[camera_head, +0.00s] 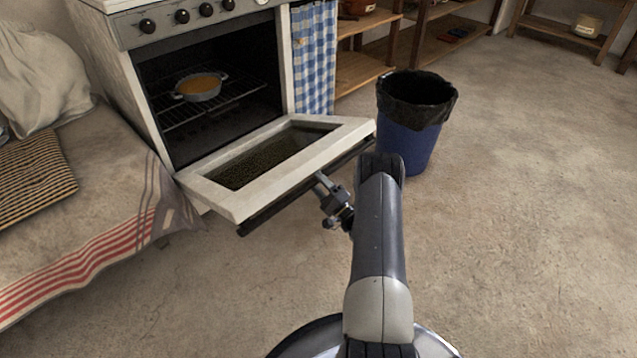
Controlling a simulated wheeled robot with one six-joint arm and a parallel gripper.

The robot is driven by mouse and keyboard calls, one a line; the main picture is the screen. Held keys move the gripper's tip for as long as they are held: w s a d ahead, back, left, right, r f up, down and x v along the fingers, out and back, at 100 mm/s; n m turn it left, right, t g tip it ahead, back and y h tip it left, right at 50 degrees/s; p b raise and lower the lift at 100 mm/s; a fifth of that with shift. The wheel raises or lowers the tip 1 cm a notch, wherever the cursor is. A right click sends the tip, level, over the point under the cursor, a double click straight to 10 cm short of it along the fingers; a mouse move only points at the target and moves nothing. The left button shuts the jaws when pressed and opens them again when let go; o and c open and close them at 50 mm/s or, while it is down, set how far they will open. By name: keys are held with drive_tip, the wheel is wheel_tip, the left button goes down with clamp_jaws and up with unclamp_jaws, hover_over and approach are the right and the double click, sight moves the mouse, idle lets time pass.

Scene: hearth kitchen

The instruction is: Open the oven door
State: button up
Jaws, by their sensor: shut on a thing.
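The white oven (112,60) stands at the upper left, with black knobs along its top panel. Its oven door (222,199) is swung down and lies close to level, with its dark window facing up. A dark handle bar (290,197) runs along the door's outer edge. My gripper (322,186) is at that edge, right of its middle, and is shut on the handle. The fingertips are partly hidden by the door edge. Inside the oven, a pan with orange-brown food (199,87) sits on a wire rack.
A blue bin (405,141) with a black liner stands close to the door's right corner. A bench with a striped cloth (85,230) is at the left. Wooden shelves (362,70) stand behind. The floor at the right is clear.

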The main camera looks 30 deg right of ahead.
drive_tip(key=shift+o, duration=1)
drive_tip(key=shift+w+a, duration=0.15)
drive_tip(key=shift+a, duration=0.05)
drive_tip(key=p+v, duration=0.3)
drive_tip(key=v, duration=0.8)
drive_tip(key=shift+d, duration=0.1)
